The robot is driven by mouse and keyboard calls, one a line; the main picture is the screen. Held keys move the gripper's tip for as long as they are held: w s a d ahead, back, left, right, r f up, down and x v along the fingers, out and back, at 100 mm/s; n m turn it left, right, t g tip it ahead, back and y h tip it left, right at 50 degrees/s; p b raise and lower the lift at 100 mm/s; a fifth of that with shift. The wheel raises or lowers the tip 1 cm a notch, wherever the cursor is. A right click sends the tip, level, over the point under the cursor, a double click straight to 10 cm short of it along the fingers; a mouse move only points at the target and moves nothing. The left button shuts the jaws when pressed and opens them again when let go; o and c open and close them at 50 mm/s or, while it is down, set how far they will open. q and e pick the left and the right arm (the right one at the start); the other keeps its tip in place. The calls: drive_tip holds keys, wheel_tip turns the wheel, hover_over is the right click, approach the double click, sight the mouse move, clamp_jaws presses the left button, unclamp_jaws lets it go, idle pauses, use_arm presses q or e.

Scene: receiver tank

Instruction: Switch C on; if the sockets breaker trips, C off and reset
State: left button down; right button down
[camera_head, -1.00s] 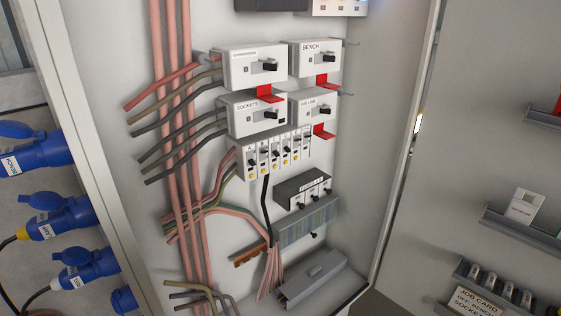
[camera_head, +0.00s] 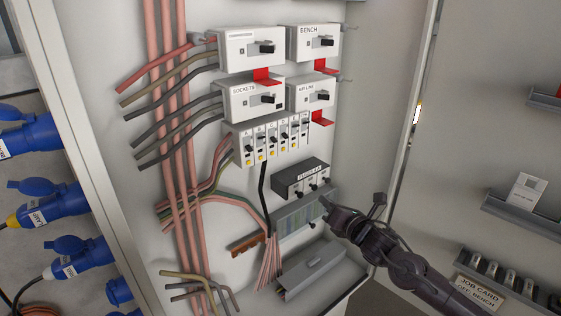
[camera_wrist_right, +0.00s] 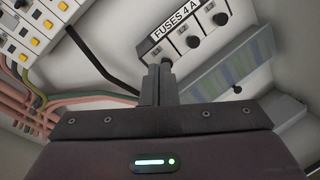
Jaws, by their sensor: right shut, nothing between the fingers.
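A row of small switches (camera_head: 268,138) with dark levers and yellow buttons sits below the larger breakers. The row shows partly at the top left of the right wrist view (camera_wrist_right: 35,30). The white breaker labelled SOCKETS (camera_head: 244,106) is above the row at the left; its lever position is unclear. My right gripper (camera_head: 326,205) is shut and empty, below and right of the switch row, in front of the terminal strip. Its closed fingers (camera_wrist_right: 159,80) point towards the FUSES block. My left gripper is out of view.
The FUSES 4 A block (camera_head: 301,180) and terminal strip (camera_head: 303,216) are close to my right gripper. A black cable (camera_head: 263,190) and pink wires run at the left. BENCH (camera_head: 313,43) and AIR LINE (camera_head: 305,99) breakers are higher. The cabinet edge (camera_head: 408,140) stands right.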

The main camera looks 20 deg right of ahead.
sight(272, 145)
drive_tip(key=s+a+r+n+y, duration=0.1)
drive_tip(key=a+r+n+y, duration=0.1)
drive_tip(key=r, duration=0.4)
drive_tip(key=s+a+r+n+t+y, duration=0.1)
drive_tip(key=s+a+r+n+y, duration=0.1)
drive_tip(key=a+r+n, duration=0.3)
wheel_tip(272, 145, up, 2)
drive_tip(key=shift+a+n, duration=0.3)
drive_tip(key=shift+n, duration=0.7)
drive_tip(key=p+x, duration=0.1)
drive_tip(key=x, duration=0.3)
drive_tip(key=p+x, duration=0.2)
drive_tip(key=x, duration=0.2)
drive_tip(key=shift+w+r+p, duration=0.15)
drive_tip(key=shift+r+p, duration=0.1)
drive_tip(key=shift+p, duration=0.05)
drive_tip(key=shift+w+a+f, duration=0.15)
drive_tip(key=shift+w+a, duration=0.2)
drive_tip(key=shift+w, duration=0.4)
drive_tip(key=shift+s+d+r+g+h+p, duration=0.1)
drive_tip(key=shift+s+r+g+h+p, duration=0.2)
drive_tip(key=shift+g+p, duration=0.3)
